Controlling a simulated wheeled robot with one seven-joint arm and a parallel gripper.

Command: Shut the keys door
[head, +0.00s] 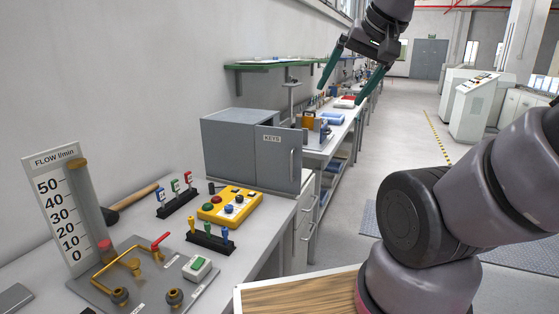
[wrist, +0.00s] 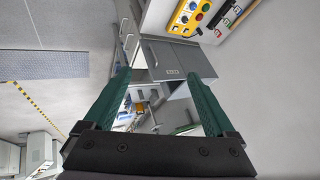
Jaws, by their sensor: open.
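The grey keys cabinet (head: 227,145) stands on the workbench, left of centre in the head view. Its door (head: 275,165) bears a KEYS label and a vertical handle (head: 292,165) near its right edge. The door appears to stand open, swung out from the near edge of the box; the inside is hidden. The door shows again in the wrist view (wrist: 163,55), upside down, beyond the fingertips. My gripper (head: 341,95) is open and empty, raised above and to the right of the cabinet, apart from it. Its green fingers also show in the wrist view (wrist: 158,73).
A yellow button box (head: 230,205), key racks and a flow meter panel (head: 65,205) occupy the near bench. A green wall shelf (head: 275,65) hangs above. A wooden-topped surface (head: 290,296) lies in front. The aisle (head: 405,140) to the right is clear.

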